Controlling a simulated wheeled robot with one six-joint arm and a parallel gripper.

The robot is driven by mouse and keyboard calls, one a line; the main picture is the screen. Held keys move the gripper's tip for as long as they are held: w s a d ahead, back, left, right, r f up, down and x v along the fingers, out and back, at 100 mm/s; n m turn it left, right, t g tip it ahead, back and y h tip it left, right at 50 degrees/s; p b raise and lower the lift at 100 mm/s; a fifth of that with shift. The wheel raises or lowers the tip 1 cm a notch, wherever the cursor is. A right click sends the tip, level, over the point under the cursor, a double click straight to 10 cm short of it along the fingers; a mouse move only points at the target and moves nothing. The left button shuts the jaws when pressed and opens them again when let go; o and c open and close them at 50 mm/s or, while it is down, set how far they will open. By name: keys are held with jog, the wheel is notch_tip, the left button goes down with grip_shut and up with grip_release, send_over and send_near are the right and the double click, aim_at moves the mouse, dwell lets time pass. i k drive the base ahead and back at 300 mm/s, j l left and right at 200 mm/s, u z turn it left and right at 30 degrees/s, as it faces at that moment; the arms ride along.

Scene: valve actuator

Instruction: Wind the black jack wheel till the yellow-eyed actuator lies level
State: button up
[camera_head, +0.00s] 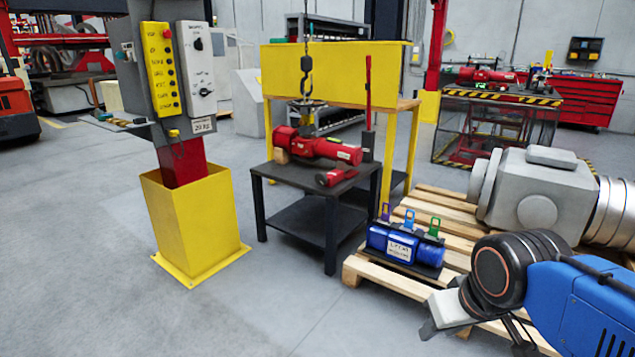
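A red actuator (318,148) lies on a dark table (318,182) in the middle of the view. A blue cylinder unit (402,243) with purple, blue and green lugs sits on the pallet. My gripper (440,318) is at the lower right, in front of the pallet and well apart from the table. Its fingers are partly hidden by my wrist.
A control box (180,75) stands on a yellow pedestal (195,225) at the left. A dark hook (306,72) hangs before a yellow frame (335,75). A wooden pallet (365,268) bears a large grey machine (540,190) at right. Floor at front centre is clear.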

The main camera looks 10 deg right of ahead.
aim_at(320, 180)
jog(key=i+j+u, duration=0.15)
jog(key=i, duration=0.9)
jog(key=i+j+u, duration=0.1)
jog(key=i, duration=0.95)
